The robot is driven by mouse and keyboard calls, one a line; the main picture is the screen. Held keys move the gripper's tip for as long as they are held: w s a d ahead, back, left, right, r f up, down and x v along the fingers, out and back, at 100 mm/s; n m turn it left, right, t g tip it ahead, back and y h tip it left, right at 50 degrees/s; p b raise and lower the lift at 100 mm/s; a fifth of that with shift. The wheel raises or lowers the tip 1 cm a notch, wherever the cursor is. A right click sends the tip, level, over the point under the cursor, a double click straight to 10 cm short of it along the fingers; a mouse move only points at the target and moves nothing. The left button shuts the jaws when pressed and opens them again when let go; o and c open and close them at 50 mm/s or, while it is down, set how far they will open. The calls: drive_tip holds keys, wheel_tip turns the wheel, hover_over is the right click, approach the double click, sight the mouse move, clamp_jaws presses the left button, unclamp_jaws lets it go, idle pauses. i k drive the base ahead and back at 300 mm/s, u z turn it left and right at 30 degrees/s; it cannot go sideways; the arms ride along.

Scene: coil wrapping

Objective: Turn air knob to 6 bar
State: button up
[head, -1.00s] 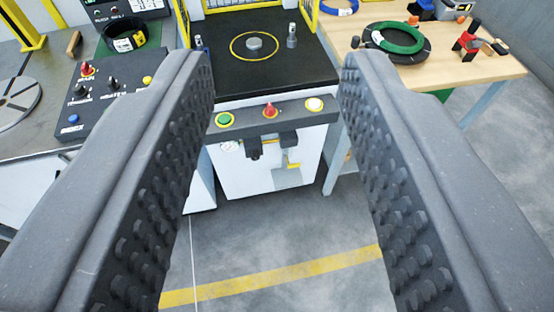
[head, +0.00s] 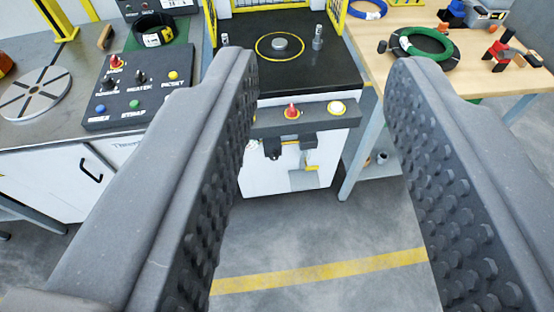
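A small black knob (head: 272,147) hangs under the front panel of the white wrapping machine (head: 262,178), below the red control. I take it to be the air knob; its setting cannot be read. The pressure gauge beside it is hidden behind the left finger. My gripper (head: 322,72) is open and empty. Its two ribbed grey fingers stand wide apart in the foreground, and the knob shows between them, nearer the left finger. Neither finger appears to hold or touch anything.
The front panel (head: 318,115) carries a red control (head: 292,111) and a white button (head: 336,108). A control box (head: 137,92) stands on the left bench. A wooden table (head: 482,80) with a green coil (head: 424,43) is at right. Floor before the machine is clear.

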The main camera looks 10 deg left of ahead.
sight(272, 154)
drive_tip(key=z, duration=1.35)
drive_tip(key=k, duration=0.95)
drive_tip(key=u, duration=1.2)
drive_tip(key=i, duration=1.05)
drive_tip(key=z, duration=0.05)
